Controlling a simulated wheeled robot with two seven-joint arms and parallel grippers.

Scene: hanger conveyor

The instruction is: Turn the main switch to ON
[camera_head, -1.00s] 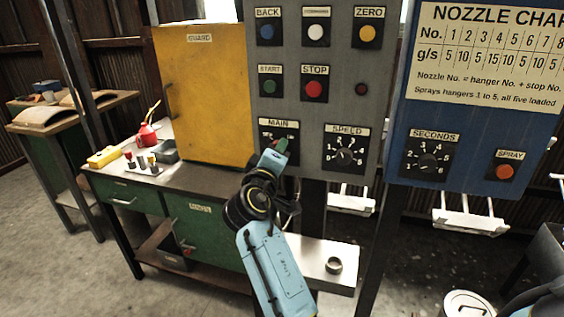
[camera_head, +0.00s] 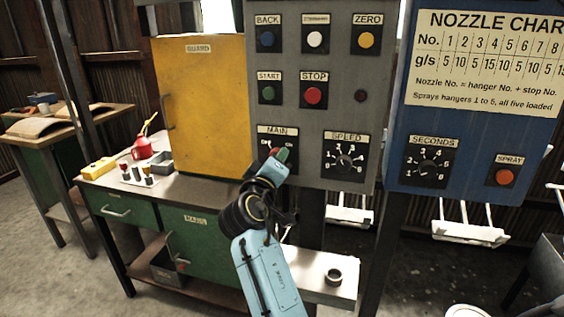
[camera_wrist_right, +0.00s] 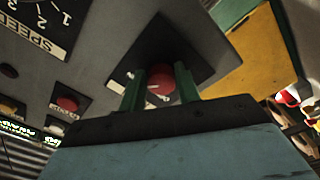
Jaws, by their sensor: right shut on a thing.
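The main switch (camera_head: 273,152) is a red knob on a black plate under a MAIN label, low on the grey control panel (camera_head: 334,108). In the right wrist view the red knob (camera_wrist_right: 160,78) sits between the two green fingers of my right gripper (camera_wrist_right: 159,88). My right gripper (camera_head: 283,156) is shut on this knob, and in the head view it covers much of the plate. A pale mark shows on the knob, but I cannot tell whether it stands at ON or OFF. My left gripper is not in view.
The SPEED dial (camera_head: 345,160) is just right of the switch, with START (camera_head: 268,93) and STOP (camera_head: 314,95) buttons above. A yellow guard box (camera_head: 205,110) stands left on a bench. A blue panel (camera_head: 470,130) is at right. A metal shelf (camera_head: 315,282) lies below.

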